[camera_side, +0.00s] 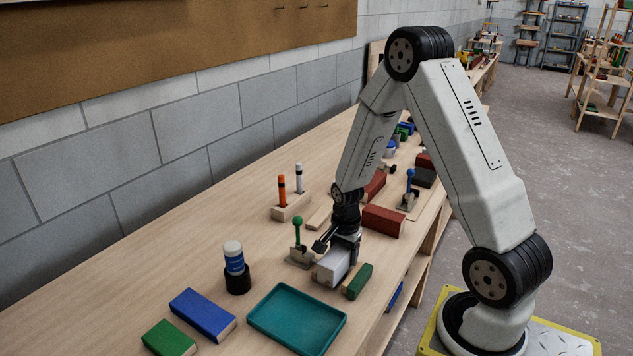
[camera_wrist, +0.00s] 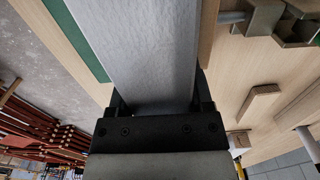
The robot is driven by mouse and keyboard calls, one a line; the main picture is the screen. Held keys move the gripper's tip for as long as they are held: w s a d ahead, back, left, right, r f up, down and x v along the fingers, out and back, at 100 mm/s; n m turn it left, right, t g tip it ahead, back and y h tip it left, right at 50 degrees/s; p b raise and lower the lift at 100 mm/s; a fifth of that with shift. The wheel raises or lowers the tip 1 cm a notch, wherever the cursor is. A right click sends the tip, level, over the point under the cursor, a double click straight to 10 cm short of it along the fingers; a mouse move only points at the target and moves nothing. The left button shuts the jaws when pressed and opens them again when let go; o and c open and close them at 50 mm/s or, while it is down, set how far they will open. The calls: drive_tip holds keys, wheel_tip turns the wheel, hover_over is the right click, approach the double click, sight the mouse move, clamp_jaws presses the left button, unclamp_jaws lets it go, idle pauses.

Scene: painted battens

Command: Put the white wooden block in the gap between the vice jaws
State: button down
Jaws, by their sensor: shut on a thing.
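The white wooden block (camera_side: 331,269) is in my gripper (camera_side: 341,246), which is shut on it with a finger at each side. The block fills the middle of the wrist view (camera_wrist: 140,45), and my gripper spans the lower part there (camera_wrist: 158,105). I cannot tell whether the block touches the bench. A small metal vice-like fixture with a green knob (camera_side: 298,235) stands just left of my gripper. Metal jaw-like parts show at the wrist view's top right (camera_wrist: 268,18). A similar fixture with a blue knob (camera_side: 409,190) stands farther back. Neither gap shows clearly.
A green block (camera_side: 358,282) lies close to the white block's right. A red block (camera_side: 384,220) is behind my gripper. A teal tray (camera_side: 297,341), blue block (camera_side: 203,313) and glue-like bottle in a black holder (camera_side: 236,268) are in front. A marker stand (camera_side: 291,206) is behind.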

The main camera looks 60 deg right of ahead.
drive_tip(key=shift+f, duration=0.3)
unclamp_jaws()
drive_tip(key=shift+r, duration=6.6)
drive_tip(key=shift+a, duration=0.1)
